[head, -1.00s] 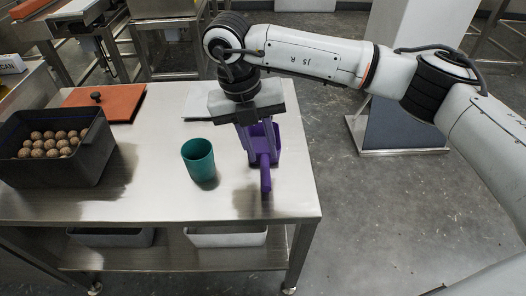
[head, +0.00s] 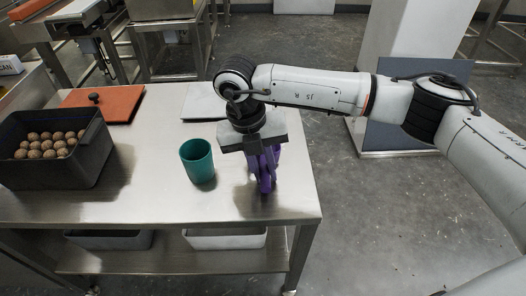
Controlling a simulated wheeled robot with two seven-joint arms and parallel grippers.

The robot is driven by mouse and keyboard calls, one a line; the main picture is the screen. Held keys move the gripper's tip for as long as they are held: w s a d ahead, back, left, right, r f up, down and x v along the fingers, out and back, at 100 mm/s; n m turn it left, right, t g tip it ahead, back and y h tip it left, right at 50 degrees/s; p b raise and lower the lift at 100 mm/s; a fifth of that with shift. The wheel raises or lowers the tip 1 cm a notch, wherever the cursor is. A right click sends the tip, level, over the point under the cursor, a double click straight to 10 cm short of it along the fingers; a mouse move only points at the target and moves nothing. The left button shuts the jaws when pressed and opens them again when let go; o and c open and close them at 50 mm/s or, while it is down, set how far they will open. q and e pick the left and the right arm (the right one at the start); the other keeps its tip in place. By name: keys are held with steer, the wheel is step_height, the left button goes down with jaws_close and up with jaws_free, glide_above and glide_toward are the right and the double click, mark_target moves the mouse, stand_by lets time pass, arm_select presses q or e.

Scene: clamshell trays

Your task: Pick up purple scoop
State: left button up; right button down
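The purple scoop (head: 267,187) lies on the steel table near its right end, its handle pointing to the front edge. My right gripper (head: 264,174) points down over the scoop, with its fingers at the handle. The gripper body hides much of the scoop, and I cannot tell whether the fingers are closed on it. The scoop does not look lifted. My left gripper is not in view.
A teal cup (head: 197,160) stands just left of the scoop. A dark bin (head: 50,172) of brown balls is at the left, with an orange-red lid (head: 118,104) behind it. A pale flat item (head: 200,100) lies behind the gripper. The table's (head: 150,200) front middle is clear.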

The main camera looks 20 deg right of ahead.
steer(key=shift+r+p, duration=0.7)
steer(key=shift+r, duration=4.35)
